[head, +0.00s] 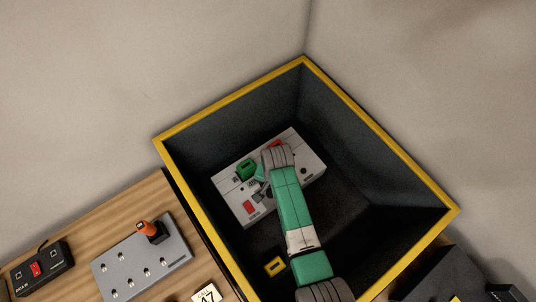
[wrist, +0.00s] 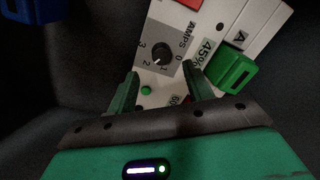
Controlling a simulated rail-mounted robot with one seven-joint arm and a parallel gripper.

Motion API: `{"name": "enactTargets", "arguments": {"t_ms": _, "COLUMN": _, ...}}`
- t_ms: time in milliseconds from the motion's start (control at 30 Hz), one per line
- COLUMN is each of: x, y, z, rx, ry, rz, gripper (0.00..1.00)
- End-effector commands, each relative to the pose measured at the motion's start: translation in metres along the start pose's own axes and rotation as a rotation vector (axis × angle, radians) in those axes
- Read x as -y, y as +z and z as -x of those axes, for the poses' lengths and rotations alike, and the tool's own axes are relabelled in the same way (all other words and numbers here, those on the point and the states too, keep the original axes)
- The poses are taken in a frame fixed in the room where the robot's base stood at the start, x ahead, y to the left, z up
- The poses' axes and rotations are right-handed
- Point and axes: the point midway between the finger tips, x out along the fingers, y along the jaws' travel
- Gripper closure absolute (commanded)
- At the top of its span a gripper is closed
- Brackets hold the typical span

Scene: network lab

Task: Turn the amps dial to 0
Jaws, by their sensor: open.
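The amps dial (wrist: 161,54) is a black knob on a grey square marked 0 to 3, on a white panel box. In the wrist view its mark seems to point low, near the 1, but is too small to read surely. My gripper (wrist: 161,72) is open, its two green fingers just short of the dial, one on each side of its lower part. They appear apart from the knob. In the head view the panel box (head: 309,160) lies in a deep dark bin, and my arm covers the dial.
A green block (wrist: 231,69) stands on the panel close to the right finger. A small green button (wrist: 146,90) sits between the fingers. The bin's yellow rim (head: 380,136) and high walls surround my arm. A grey switch box (head: 118,284) stands on the wooden bench outside.

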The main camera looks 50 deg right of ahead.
Motion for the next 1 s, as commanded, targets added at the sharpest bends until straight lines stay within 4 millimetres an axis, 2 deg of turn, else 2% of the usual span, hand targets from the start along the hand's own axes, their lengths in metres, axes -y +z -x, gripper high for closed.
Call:
{"name": "enactTargets", "arguments": {"t_ms": 33, "x": 0.000, "y": 0.000, "z": -0.015, "rx": 0.001, "ry": 0.001, "rz": 0.000, "gripper": 0.49}}
{"name": "enactTargets", "arguments": {"t_ms": 100, "x": 0.000, "y": 0.000, "z": -0.030, "rx": 0.001, "ry": 0.001, "rz": 0.001, "gripper": 0.49}}
{"name": "enactTargets", "arguments": {"t_ms": 300, "x": 0.001, "y": 0.000, "z": -0.056, "rx": -0.001, "ry": -0.001, "rz": 0.002, "gripper": 0.49}}
{"name": "enactTargets", "arguments": {"t_ms": 633, "x": 0.001, "y": 0.000, "z": -0.060, "rx": -0.002, "ry": -0.002, "rz": 0.003, "gripper": 0.49}}
{"name": "enactTargets", "arguments": {"t_ms": 667, "x": 0.001, "y": 0.000, "z": -0.060, "rx": -0.002, "ry": -0.002, "rz": 0.003, "gripper": 0.53}}
{"name": "enactTargets", "arguments": {"t_ms": 867, "x": 0.001, "y": 0.000, "z": -0.060, "rx": -0.002, "ry": -0.002, "rz": 0.003, "gripper": 0.92}}
{"name": "enactTargets", "arguments": {"t_ms": 1000, "x": 0.001, "y": 0.000, "z": -0.060, "rx": -0.002, "ry": -0.002, "rz": 0.006, "gripper": 0.93}}
